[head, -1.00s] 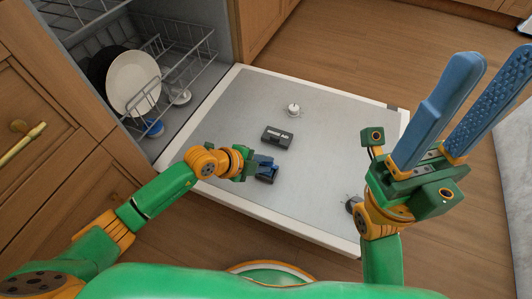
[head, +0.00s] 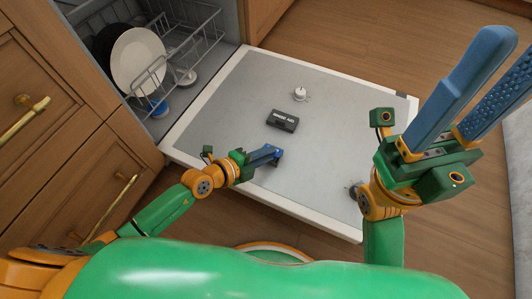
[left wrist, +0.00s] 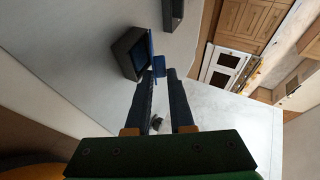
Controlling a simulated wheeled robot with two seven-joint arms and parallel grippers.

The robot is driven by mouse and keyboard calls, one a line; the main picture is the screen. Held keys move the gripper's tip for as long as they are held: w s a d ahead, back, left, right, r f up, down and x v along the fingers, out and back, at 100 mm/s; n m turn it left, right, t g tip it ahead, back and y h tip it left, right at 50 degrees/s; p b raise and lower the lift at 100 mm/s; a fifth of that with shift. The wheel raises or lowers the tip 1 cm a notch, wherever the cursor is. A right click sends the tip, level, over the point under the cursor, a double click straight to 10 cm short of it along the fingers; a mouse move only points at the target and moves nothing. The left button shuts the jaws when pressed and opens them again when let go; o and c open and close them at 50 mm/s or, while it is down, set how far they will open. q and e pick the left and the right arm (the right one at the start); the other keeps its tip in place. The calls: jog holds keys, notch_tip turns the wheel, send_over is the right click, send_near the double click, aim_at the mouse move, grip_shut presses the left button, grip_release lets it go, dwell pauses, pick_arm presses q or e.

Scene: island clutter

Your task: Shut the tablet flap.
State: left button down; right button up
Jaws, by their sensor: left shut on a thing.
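The tablet compartment is a dark box with a blue inside (left wrist: 127,57), seen in the left wrist view on the grey inner face of the dishwasher door (head: 225,115). Its blue flap (left wrist: 152,50) stands open, seen nearly edge-on, with a small blue tab (left wrist: 159,66) at the fingertips. My left gripper (left wrist: 159,74) is shut on the flap at this tab. In the head view my left gripper (head: 275,154) reaches low over the door and hides most of the compartment. My right gripper (head: 508,48) is raised at the right, its fingers apart and empty.
A black rinse aid box (head: 283,120) and a small white knob (head: 299,94) sit on the door beyond my left gripper. The rack (head: 185,50) holds a white plate (head: 137,60). Wooden cabinets (head: 60,110) stand at the left. The door's right half is mostly clear.

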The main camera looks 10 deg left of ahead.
pick_arm(q)
jog(key=c, duration=0.8)
grip_release()
